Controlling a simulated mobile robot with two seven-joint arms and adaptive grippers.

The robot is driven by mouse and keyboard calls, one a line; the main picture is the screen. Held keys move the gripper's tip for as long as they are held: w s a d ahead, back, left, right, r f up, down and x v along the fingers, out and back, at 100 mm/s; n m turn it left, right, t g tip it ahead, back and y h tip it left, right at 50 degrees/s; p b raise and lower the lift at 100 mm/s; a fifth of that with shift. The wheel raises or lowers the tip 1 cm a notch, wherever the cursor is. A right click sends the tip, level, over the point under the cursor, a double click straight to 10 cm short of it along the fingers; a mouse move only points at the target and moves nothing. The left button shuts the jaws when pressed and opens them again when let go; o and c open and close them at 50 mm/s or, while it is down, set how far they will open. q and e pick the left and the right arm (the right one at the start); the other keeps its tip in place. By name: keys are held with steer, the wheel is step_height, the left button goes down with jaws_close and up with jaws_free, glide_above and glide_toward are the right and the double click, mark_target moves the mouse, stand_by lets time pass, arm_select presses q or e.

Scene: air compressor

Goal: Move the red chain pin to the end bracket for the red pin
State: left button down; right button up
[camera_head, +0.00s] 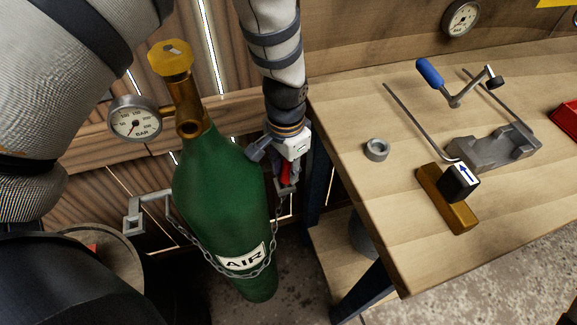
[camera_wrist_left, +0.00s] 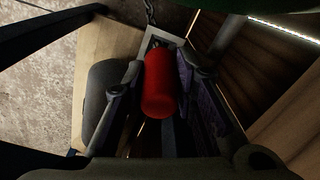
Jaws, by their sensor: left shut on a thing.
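The red chain pin (camera_head: 285,172) is in my left gripper (camera_head: 283,165), just right of the green air cylinder (camera_head: 222,195). In the left wrist view, the pin (camera_wrist_left: 160,85) lies between the two fingers (camera_wrist_left: 160,105), which are shut on it. A grey square bracket (camera_wrist_left: 165,38) shows at the pin's far end; I cannot tell whether the pin is inside it. A chain (camera_head: 230,273) hangs around the cylinder's front. Another grey bracket (camera_head: 134,217) stands out left of the cylinder. My right gripper is not in view.
A wooden workbench (camera_head: 345,110) stands close right of my left gripper, its dark leg (camera_head: 362,293) below. On it are a grey ring (camera_head: 376,149), a blue-handled crank (camera_head: 430,73) and a metal fixture (camera_head: 490,150). A gauge (camera_head: 134,119) sticks out left of the cylinder's neck.

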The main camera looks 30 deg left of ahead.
mark_target(284, 166)
arm_select(q)
steer(key=shift+g, duration=0.4)
steer(key=s+f, duration=0.2)
steer(key=f, duration=0.1)
steer(key=shift+s+f, duration=0.15)
steer(key=shift+f, duration=0.15)
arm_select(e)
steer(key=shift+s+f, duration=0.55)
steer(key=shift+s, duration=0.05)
arm_select(q)
steer(key=shift+w+a+r+p, duration=0.2)
steer(key=shift+r+p, duration=0.1)
steer(key=shift+r, duration=0.65)
steer(key=shift+w+a+r+p, duration=0.1)
steer(key=shift+w+r+p, duration=0.15)
steer(key=shift+r, duration=0.7)
steer(key=shift+s+a+r, duration=0.15)
steer(key=shift+s+r, duration=0.1)
steer(key=shift+r, duration=0.4)
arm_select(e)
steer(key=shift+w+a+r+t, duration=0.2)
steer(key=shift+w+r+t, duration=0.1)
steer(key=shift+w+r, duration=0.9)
arm_select(q)
steer(key=shift+r, duration=0.1)
steer(key=shift+w+r, duration=0.4)
steer(key=shift+r, duration=0.35)
steer(key=shift+w, duration=0.1)
steer(key=shift+d+f, duration=0.1)
steer(key=shift+d, duration=0.15)
